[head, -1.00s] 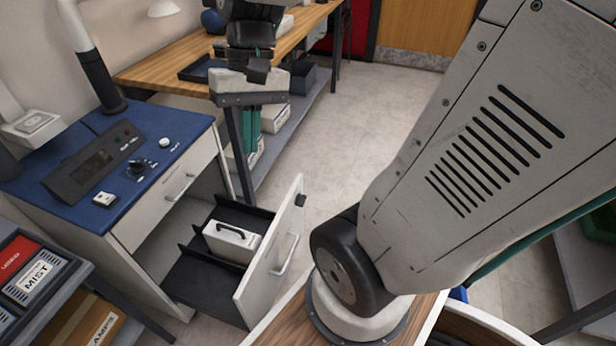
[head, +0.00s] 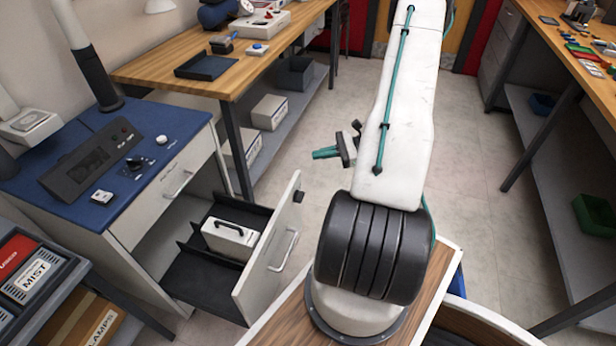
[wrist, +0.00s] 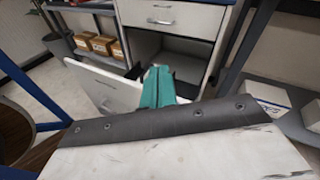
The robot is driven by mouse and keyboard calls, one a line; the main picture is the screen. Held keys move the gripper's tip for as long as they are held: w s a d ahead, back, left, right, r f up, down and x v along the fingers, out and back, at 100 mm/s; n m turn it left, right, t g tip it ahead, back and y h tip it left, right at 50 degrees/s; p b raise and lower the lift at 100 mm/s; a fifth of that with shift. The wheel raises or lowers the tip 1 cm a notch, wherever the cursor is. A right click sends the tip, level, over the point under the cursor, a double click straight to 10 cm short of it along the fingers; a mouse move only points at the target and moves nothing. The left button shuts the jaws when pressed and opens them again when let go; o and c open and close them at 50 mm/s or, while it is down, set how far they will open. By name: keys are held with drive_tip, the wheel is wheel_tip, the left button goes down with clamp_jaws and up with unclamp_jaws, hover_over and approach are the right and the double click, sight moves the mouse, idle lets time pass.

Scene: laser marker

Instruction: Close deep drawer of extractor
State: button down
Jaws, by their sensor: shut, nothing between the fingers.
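The deep drawer (head: 268,268) is the lower one of the blue-topped extractor cabinet (head: 98,185). It stands well pulled out, with its white front and bar handle facing right. A white case with a black handle (head: 230,238) lies inside it. The drawer front also shows in the wrist view (wrist: 105,90), left of the cabinet's dark opening (wrist: 175,58). My gripper (head: 325,153) has teal fingers and is shut and empty. It hangs beyond and above the drawer front, apart from it. Its fingers show in the wrist view (wrist: 157,88), overlapping the drawer's side.
The cabinet's upper drawer (head: 172,185) is shut. A wooden bench (head: 215,85) with a lower shelf of boxes stands behind. Floor (head: 450,180) is clear beyond the drawer and to the right. Another workbench (head: 575,60) stands at the right.

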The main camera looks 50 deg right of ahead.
drive_tip(key=s+d+f+m+t+h, duration=0.3)
drive_tip(key=s+f+m, duration=0.1)
drive_tip(key=f, duration=0.3)
drive_tip(key=s+d+f+m+t+h, duration=0.2)
drive_tip(key=s+f+m+t, duration=0.15)
drive_tip(key=f, duration=0.25)
approach(300, 174)
drive_tip(key=shift+g, duration=0.35)
drive_tip(key=x, duration=0.7)
drive_tip(key=shift+s+a+r, duration=0.1)
drive_tip(key=shift+a+r, duration=0.05)
drive_tip(key=shift+r, duration=0.25)
